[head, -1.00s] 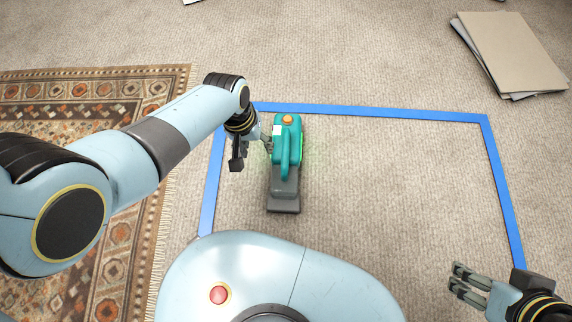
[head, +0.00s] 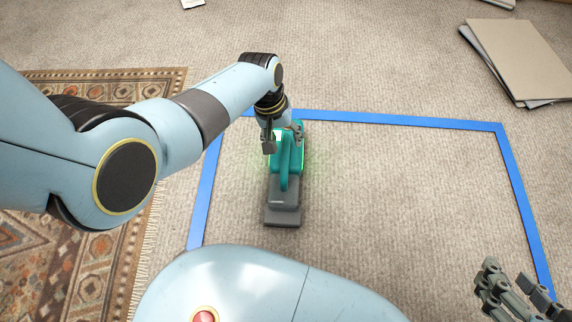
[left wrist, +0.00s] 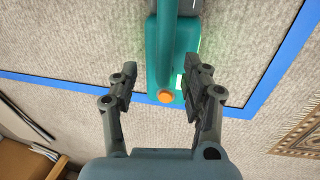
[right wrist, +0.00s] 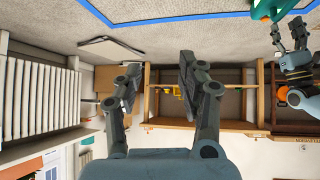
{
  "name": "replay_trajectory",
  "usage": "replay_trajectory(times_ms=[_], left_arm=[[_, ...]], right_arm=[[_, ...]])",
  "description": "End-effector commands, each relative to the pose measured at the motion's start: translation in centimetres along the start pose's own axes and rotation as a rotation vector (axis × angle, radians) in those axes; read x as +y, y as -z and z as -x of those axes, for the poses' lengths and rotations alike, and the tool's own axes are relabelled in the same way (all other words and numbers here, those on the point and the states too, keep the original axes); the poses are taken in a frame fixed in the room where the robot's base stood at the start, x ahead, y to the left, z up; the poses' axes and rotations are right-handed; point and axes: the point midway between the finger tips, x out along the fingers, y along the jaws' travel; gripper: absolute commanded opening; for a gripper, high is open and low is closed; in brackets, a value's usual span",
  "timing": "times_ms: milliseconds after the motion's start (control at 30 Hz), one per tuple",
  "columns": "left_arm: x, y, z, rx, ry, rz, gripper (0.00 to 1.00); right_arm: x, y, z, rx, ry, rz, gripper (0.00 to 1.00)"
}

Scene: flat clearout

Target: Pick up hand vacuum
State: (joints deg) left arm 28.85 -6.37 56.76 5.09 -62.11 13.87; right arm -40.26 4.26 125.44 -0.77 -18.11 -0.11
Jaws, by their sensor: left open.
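The hand vacuum (head: 285,178) is teal with a dark grey nozzle and lies on the carpet inside a blue outline. My left gripper (head: 283,139) is open above its rear end. In the left wrist view the vacuum (left wrist: 163,52) lies between the open fingers (left wrist: 160,78), with an orange button near its end; I cannot tell whether the fingers touch it.
Blue tape (head: 400,121) marks a rectangle on the carpet, mostly clear. A patterned rug (head: 60,255) lies at the left. Flat cardboard sheets (head: 525,60) lie at the back right. Shelving (right wrist: 205,100) and a radiator (right wrist: 42,105) show in the right wrist view.

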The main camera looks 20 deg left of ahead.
Motion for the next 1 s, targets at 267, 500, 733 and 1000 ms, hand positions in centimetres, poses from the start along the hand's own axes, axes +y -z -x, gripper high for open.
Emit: replay_trajectory(times_ms=[267, 500, 733, 1000], left_arm=[[-0.1, -0.1, -1.0, -0.001, 0.000, 0.000, 0.48], [-0.5, -0.2, -2.7, -0.003, 0.001, 0.000, 0.48], [-0.6, -0.2, -3.8, -0.002, 0.001, 0.000, 0.48], [-0.6, -0.2, -4.8, -0.002, 0.001, 0.000, 0.48]], right_arm=[[-0.2, -0.9, -0.2, 0.068, 0.000, 0.004, 0.40], [-0.5, 0.7, -0.2, 0.273, 0.000, 0.018, 0.40], [-0.5, 6.5, 0.3, 0.519, 0.001, 0.040, 0.40], [-0.6, 12.9, 1.6, 0.760, 0.000, 0.062, 0.40]])
